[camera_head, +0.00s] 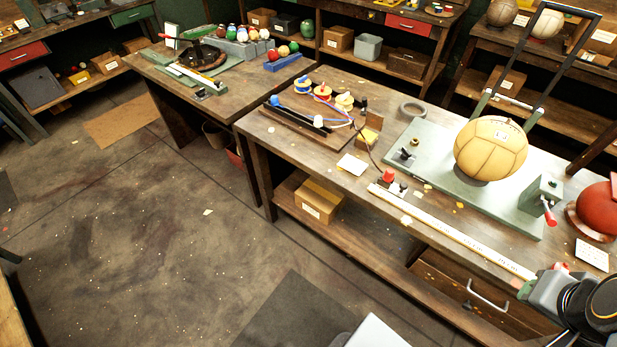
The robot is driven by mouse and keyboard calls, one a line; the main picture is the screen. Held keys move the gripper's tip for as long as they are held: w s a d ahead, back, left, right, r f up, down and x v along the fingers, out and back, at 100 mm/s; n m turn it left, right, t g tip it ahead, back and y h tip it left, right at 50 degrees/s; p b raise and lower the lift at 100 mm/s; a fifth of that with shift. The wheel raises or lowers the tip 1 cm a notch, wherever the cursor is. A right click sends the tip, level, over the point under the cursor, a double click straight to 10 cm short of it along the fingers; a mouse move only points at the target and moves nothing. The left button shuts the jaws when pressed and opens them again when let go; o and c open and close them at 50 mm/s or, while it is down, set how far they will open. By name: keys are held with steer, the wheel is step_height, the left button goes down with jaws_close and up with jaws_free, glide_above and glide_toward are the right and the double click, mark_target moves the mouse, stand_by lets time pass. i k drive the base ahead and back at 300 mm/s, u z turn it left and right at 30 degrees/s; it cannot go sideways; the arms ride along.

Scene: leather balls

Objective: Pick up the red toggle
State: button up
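A small red-topped piece (388,175) stands on a dark base near the front edge of the right workbench (300,155). A red lever handle (548,212) sticks out from a green-grey box (541,194) at the right end of the green plate. I cannot tell which of these two is the toggle. The end of my arm with my gripper (543,288) is at the lower right, in front of the bench's front edge, below the red lever and well right of the red-topped piece. Its fingers are not clear, so its opening cannot be made out.
A tan leather ball (490,149) rests on the green plate (440,170). A red ball (598,208) sits at the right edge. A long pale ruler (450,231) lies along the front edge. The floor (150,230) at left is mostly clear.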

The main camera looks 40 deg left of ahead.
mark_target(388, 176)
steer(key=u, duration=1.65)
steer(key=i, duration=1)
